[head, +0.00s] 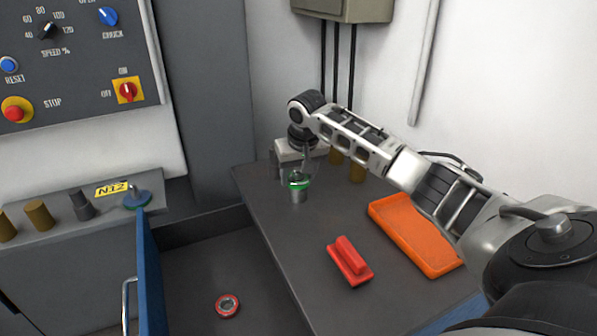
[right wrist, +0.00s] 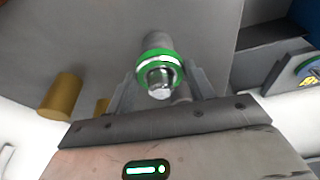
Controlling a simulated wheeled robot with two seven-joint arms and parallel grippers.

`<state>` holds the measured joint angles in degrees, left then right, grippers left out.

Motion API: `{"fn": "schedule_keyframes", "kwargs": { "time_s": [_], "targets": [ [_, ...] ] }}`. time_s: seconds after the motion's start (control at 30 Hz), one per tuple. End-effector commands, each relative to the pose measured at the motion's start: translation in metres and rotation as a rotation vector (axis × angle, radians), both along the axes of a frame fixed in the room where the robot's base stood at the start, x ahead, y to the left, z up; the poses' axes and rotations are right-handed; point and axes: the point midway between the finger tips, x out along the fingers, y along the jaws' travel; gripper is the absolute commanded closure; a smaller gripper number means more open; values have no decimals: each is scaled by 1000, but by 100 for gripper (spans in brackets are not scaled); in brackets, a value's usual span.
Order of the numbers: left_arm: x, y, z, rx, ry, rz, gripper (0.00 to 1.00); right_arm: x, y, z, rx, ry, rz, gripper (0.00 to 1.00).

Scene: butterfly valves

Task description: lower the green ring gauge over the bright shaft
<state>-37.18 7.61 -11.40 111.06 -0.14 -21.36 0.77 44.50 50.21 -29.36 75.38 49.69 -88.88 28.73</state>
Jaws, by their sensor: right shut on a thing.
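The green ring gauge (head: 298,182) is at the top of an upright grey metal shaft (head: 298,197) on the dark bench, in the head view. In the right wrist view the green ring (right wrist: 143,66) appears to be around the bright shaft (right wrist: 159,80), whose shiny end shows through the ring's hole. My right gripper (head: 301,172) reaches down from above and is shut on the green ring. In the right wrist view the fingers of my right gripper (right wrist: 161,88) lie on both sides of the ring. How far down the ring sits is hard to tell. My left gripper is not in view.
An orange tray (head: 415,232) and a red block with a raised grip (head: 349,262) are on the bench. Brass cylinders (head: 357,172) stand behind my gripper. A red ring (head: 227,305) lies lower left, near a blue door (head: 147,265). The front of the bench is clear.

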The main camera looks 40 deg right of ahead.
Motion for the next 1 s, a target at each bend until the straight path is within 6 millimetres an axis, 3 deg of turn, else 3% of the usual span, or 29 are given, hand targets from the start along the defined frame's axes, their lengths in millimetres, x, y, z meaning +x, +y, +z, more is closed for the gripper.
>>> {"fn": "schedule_keyframes", "kwargs": {
  "time_s": [0.2,0.23,0.3,0.33,0.67,0.83,1.0],
  "targets": [
    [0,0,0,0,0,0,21,1,-1,1,-1,-4,-1,79],
    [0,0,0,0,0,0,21,1,-1,1,-1,-4,-1,44],
    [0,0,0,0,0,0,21,1,-1,1,-1,-4,-1,25],
    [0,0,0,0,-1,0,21,1,0,1,-1,-4,-1,21],
    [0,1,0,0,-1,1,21,0,0,2,0,-1,0,21],
    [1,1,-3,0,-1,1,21,-5,2,24,-2,-4,1,21],
    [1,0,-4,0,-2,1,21,-15,7,64,-1,-8,1,21]
  ]
}}
